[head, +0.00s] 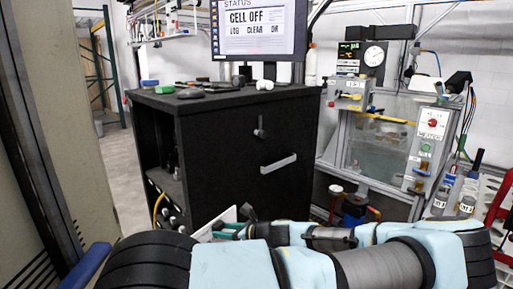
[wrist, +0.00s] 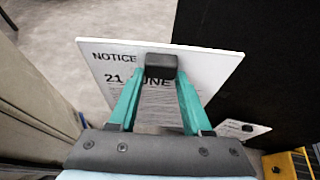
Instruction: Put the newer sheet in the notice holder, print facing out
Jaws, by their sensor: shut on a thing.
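My gripper (wrist: 155,68) is shut on a white sheet (wrist: 213,62) in the wrist view. The sheet's printed face is towards the wrist camera and reads "NOTICE" and "21 JUNE", with smaller lines below; my fingers cover part of the print. In the head view, my gripper (head: 228,230) shows low in the middle, mostly behind my arm, with a white edge of the sheet (head: 217,221) beside it. A second white sheet or card (wrist: 242,130) with a dark spot lies lower right in the wrist view; its print is unreadable. I cannot make out the notice holder.
A black cabinet (head: 238,140) with a handle stands ahead, small items and a monitor (head: 258,30) on top. A framed clear panel (head: 378,150) with controls is at right, near bottles (head: 467,205). A beige panel (head: 60,120) is close at left. A yellow object (wrist: 283,165) is at lower right.

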